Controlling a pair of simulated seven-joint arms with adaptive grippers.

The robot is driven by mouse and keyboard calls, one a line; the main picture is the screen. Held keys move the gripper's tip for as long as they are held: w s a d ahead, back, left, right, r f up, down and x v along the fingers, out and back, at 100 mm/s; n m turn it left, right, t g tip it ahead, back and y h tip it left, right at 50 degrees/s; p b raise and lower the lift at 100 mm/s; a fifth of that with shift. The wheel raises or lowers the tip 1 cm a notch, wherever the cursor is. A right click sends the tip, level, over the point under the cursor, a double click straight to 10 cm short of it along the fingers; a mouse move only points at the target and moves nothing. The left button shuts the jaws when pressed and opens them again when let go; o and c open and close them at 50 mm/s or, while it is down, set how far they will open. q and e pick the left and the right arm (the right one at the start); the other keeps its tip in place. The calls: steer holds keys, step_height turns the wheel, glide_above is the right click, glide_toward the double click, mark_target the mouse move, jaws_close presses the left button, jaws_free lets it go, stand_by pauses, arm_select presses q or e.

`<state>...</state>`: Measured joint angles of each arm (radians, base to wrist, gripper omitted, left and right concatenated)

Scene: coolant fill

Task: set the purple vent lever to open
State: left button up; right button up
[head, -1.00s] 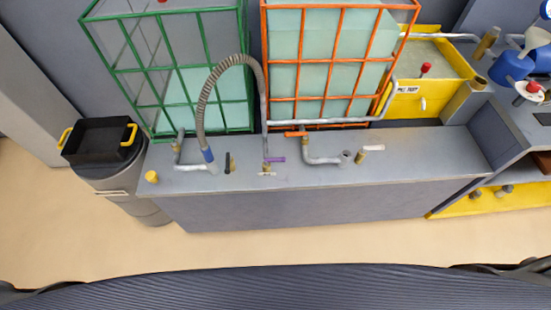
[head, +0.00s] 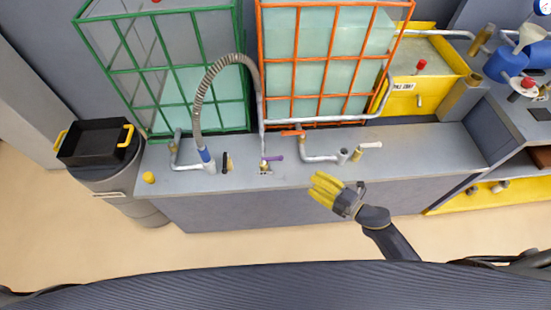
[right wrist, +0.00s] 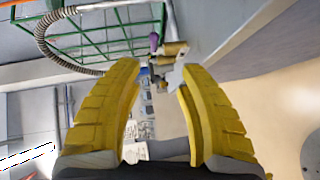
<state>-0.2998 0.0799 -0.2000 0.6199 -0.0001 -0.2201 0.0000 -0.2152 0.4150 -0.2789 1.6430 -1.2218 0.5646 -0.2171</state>
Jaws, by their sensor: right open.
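The purple vent lever (head: 273,158) sits on a small brass valve (head: 264,167) on the grey bench, and points right in the head view. In the right wrist view, the purple lever (right wrist: 154,42) shows end-on beyond the fingertips, above its brass valve (right wrist: 172,50). My right gripper (head: 320,188) has yellow fingers and is at the bench's front edge, right of the lever and apart from it. In the right wrist view its fingers (right wrist: 160,72) are spread with nothing between them. My left gripper is not in view.
Near the lever stand a black-handled valve (head: 227,163), a grey hose (head: 207,90) with a blue collar, an orange lever (head: 292,133) and a white-handled valve (head: 369,146). Green (head: 160,70) and orange (head: 295,60) tank cages stand behind. The floor in front is clear.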

steer(key=r, duration=0.1)
steer(key=n, duration=0.1)
glide_toward(276, 157)
steer(key=shift+y, duration=0.3)
steer(key=x, duration=0.6)
steer(key=f+x, duration=0.1)
steer(key=x, duration=0.3)
steer(key=shift+f, duration=0.15)
steer(key=shift+c, duration=0.6)
jaws_close()
